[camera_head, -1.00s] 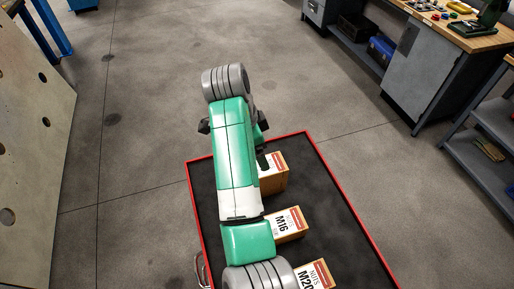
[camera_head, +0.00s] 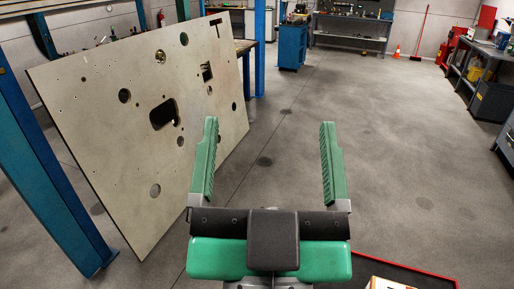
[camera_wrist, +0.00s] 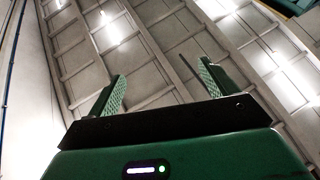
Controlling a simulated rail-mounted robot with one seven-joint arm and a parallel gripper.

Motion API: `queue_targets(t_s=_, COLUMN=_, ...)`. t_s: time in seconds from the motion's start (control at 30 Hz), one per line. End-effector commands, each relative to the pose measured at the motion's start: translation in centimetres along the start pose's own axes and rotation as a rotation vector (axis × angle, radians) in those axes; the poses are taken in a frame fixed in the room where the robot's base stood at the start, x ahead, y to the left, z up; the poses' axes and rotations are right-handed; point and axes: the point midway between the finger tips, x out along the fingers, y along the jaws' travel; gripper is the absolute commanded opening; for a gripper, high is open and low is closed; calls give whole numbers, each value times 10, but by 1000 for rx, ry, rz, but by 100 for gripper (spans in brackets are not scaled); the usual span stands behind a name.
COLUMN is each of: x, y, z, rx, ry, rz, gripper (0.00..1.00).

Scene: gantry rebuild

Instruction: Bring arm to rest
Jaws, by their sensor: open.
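My gripper (camera_head: 268,165) stands in the lower middle of the head view, its two green ribbed fingers pointing up and spread wide. Nothing is between them. In the wrist view my gripper (camera_wrist: 160,88) also shows open and empty, with the ceiling behind it. The rest of my arm is mostly hidden below and behind the gripper.
A large pale panel with holes (camera_head: 110,165) leans at the left beside a blue post (camera_head: 40,165). A red-edged dark tray (camera_head: 425,284) with a box (camera_head: 385,284) is at the bottom right. Open grey floor (camera_head: 400,150) lies ahead. Shelving stands at the right.

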Motion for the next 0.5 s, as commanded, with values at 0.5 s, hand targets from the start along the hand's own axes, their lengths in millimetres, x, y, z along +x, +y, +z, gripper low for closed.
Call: queue_targets(t_s=0.5, x=-10, y=-14, z=-38, rx=-31, ry=85, rz=-37, gripper=85)
